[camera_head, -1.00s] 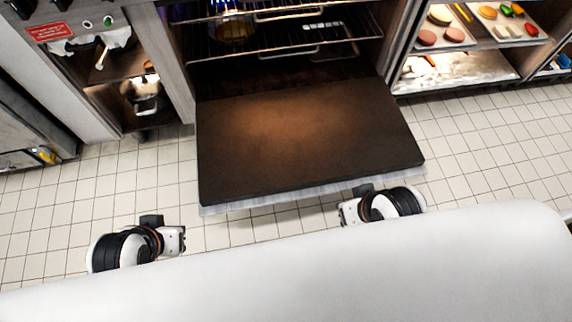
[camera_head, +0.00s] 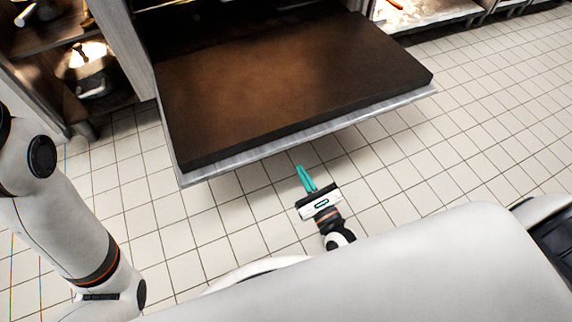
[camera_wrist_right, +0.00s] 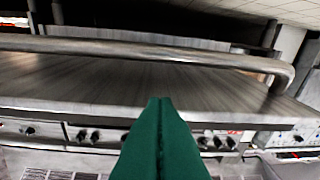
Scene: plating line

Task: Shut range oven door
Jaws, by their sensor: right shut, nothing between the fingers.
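The range oven door (camera_head: 290,85) is open and lies folded down, about level, its dark inner face up and its pale metal front edge toward me. My right gripper (camera_head: 303,178) has teal fingers, shut and empty. It is in front of the door's front edge, with its fingertips pointing toward the door and a small gap showing in the head view. In the right wrist view, the shut fingers (camera_wrist_right: 160,125) point toward a brushed steel panel with a bar handle (camera_wrist_right: 150,47), apparently the door's outer side. Contact cannot be told. My left gripper is out of view.
My left arm stands at the left edge. An open cabinet with a pot (camera_head: 90,75) is left of the oven. A lit shelf (camera_head: 430,10) is at the upper right. The tiled floor (camera_head: 470,130) is clear right of the door.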

